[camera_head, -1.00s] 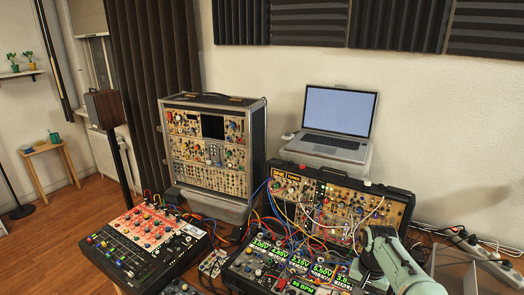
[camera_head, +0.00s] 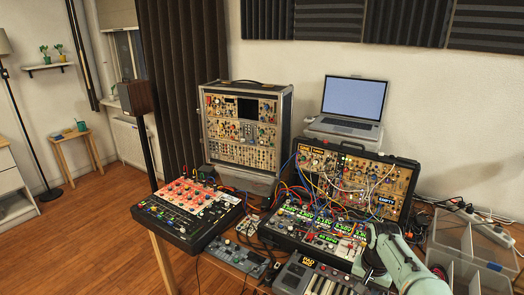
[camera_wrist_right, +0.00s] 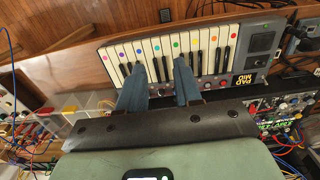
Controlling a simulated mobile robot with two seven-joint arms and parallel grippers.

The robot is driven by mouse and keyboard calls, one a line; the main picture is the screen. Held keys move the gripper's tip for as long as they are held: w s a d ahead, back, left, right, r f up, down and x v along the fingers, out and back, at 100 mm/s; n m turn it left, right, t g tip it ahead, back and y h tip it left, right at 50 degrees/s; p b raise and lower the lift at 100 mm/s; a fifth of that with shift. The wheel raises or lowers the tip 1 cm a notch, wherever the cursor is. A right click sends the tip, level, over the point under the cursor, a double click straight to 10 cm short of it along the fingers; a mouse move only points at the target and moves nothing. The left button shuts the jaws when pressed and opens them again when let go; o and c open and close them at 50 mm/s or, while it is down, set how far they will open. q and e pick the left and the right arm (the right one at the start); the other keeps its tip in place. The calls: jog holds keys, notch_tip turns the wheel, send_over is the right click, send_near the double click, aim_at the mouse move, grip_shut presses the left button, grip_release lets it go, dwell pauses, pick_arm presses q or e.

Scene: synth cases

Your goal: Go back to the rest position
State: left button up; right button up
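My right arm comes in at the lower right of the head view, with its dark gripper (camera_head: 372,265) low over the right side of the front synth case (camera_head: 285,236). In the right wrist view the two blue-grey fingers of this gripper (camera_wrist_right: 159,66) stand apart with nothing between them. Beyond them lies a small keyboard (camera_wrist_right: 205,52) with coloured dots on its keys. I cannot tell whether the fingertips touch it. The keyboard (camera_head: 318,282) also shows at the bottom of the head view. My left gripper is not in view.
A red-topped mixer (camera_head: 188,212), a tall synth case (camera_head: 243,135), an open patched case (camera_head: 355,180) and a laptop (camera_head: 353,100) crowd the table. A clear divided box (camera_head: 468,250) stands at the right, near a power strip (camera_head: 485,228). Wooden floor (camera_head: 90,250) is free at the left.

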jog(key=s+a+f+n+y, duration=0.1)
jog(key=s+a+f, duration=0.15)
jog(key=f, duration=0.65)
jog(key=s+a+f+g, duration=0.1)
jog(key=s+f, duration=0.3)
jog(key=f, duration=0.5)
jog(key=s+a+f+n+y, duration=0.1)
jog(key=s+f, duration=0.2)
jog(key=f, duration=0.6)
jog(key=s+a+f, duration=0.3)
jog(key=s, duration=0.4)
jog(key=s+a+f+y, duration=0.1)
jog(key=s+a+f, duration=0.2)
jog(key=s, duration=0.5)
jog(key=s+a+f, duration=0.3)
jog(key=s+a, duration=0.1)
jog(key=s, duration=0.3)
jog(key=shift+s+a+y, duration=0.3)
jog(key=shift+a+y, duration=0.1)
jog(key=shift+d, duration=0.15)
